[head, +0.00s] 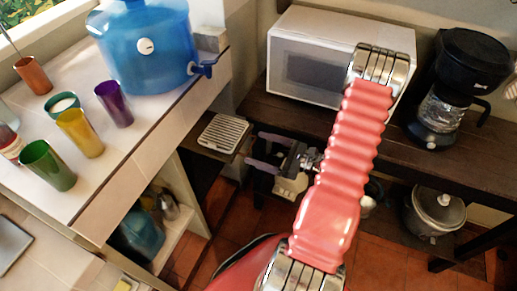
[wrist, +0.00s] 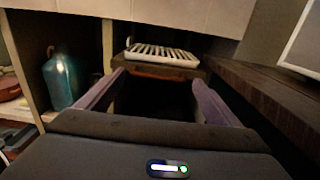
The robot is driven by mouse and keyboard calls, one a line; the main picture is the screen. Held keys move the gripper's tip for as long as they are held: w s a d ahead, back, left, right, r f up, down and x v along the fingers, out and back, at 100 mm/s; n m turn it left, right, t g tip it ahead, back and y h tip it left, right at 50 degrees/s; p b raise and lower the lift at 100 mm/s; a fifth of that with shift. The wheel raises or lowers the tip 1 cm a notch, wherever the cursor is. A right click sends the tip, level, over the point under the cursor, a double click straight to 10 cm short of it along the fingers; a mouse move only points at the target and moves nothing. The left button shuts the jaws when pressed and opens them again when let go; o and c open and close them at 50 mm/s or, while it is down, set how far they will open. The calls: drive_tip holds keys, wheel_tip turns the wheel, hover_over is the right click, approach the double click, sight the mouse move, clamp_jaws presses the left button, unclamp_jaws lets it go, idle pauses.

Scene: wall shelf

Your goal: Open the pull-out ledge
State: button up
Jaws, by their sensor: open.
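The pull-out ledge (head: 212,153) is a small dark wooden board below the tiled counter, with a white slatted tray (head: 223,131) on it. In the wrist view the ledge's brown front edge (wrist: 163,72) shows straight ahead, between and beyond my fingertips, with the slatted tray (wrist: 162,55) above it. My gripper (head: 251,149) is just right of the ledge in the head view. In the wrist view my gripper (wrist: 158,79) has its two purple-grey fingers wide apart with nothing between them. I cannot tell whether a fingertip touches the ledge.
A tiled counter (head: 150,125) with several cups and a blue water jug (head: 150,45) is at left. A dark wooden shelf (head: 290,120) bearing a white microwave (head: 310,60) and coffee maker (head: 455,90) runs along the right. A blue bottle (wrist: 60,82) stands in the cubby below the counter.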

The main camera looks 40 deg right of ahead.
drive_tip(key=v, duration=1.3)
idle(0.4)
